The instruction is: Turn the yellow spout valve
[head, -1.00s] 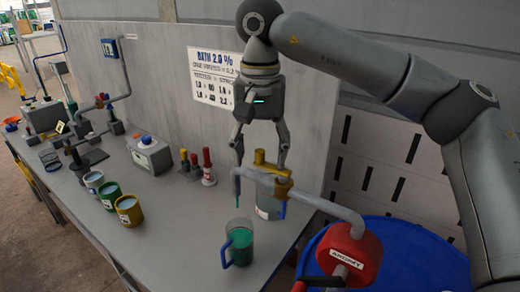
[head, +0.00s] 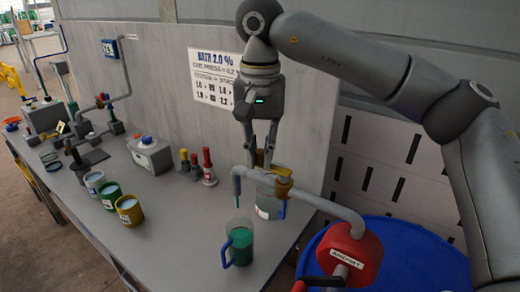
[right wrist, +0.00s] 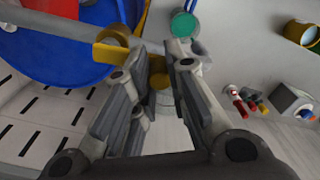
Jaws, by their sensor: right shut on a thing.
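The yellow valve handle (head: 281,171) sits on the grey spout pipe (head: 340,211) above the table; a yellow part (right wrist: 110,53) also shows in the right wrist view. My right gripper (head: 262,160) points down with its fingers close together, shut on the handle, and hides part of it. A clear mug with a blue handle (head: 238,243) stands under the spout end and holds green liquid. A short green length shows at the spout tip. My left gripper is not in view.
A red drum fitting (head: 350,245) on a blue barrel (head: 425,245) is at the right. A glass jar (head: 268,206) stands behind the spout. Cups (head: 129,211) and red-topped bottles (head: 208,168) stand further left. The table's front middle is clear.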

